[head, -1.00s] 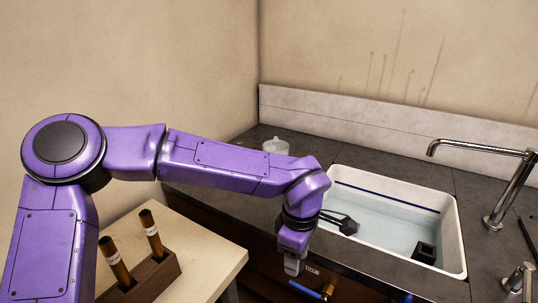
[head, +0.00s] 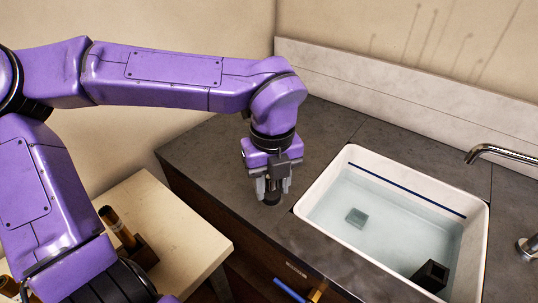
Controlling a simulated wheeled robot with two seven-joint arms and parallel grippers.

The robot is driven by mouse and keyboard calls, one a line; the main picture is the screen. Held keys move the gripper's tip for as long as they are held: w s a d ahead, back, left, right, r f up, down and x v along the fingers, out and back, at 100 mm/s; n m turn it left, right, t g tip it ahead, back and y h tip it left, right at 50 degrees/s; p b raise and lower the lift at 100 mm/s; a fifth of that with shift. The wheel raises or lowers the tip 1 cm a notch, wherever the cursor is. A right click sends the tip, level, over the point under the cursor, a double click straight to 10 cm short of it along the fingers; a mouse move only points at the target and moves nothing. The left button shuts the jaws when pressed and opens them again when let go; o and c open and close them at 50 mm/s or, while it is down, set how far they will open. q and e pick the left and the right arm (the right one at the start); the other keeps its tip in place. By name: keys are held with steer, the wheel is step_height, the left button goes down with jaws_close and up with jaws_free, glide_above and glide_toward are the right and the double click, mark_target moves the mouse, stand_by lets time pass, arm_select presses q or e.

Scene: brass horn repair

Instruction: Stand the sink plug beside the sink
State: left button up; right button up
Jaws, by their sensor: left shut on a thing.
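My left gripper (head: 271,193) is shut on a small dark piece, which I take to be the sink plug (head: 271,200). The fingers hide most of it, and only its dark lower end shows. It is over the dark counter, just left of the sink (head: 325,178). I cannot tell whether its bottom touches the counter. The sink is a white basin with a dark blue line inside, filled with clear water. My right gripper is not in view.
A grey-green square thing (head: 356,218) and a black block (head: 430,277) are in the basin. A curved tap (head: 500,152) stands at the right. A pale table (head: 185,230) with brown cylinders (head: 117,226) is at lower left. The counter (head: 215,150) is bare left of my gripper.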

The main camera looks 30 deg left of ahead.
arm_select(q)
steer(key=w+a+f+p, duration=0.1)
steer(key=w+a+f, duration=0.1)
steer(key=w+f, duration=0.1)
steer(key=w+a+f+p, duration=0.1)
steer(key=w+a+f, duration=0.1)
steer(key=w, duration=0.1)
steer(key=w+a+f+p, duration=0.1)
steer(key=w+a+f, duration=0.2)
steer(key=shift+f, duration=0.3)
step_height(320, 180, down, 3)
steer(key=shift+r, duration=0.1)
steer(key=shift+f, duration=0.25)
steer(key=shift+f, duration=0.15)
steer(key=o, duration=1.1)
steer(key=shift+c, duration=0.2)
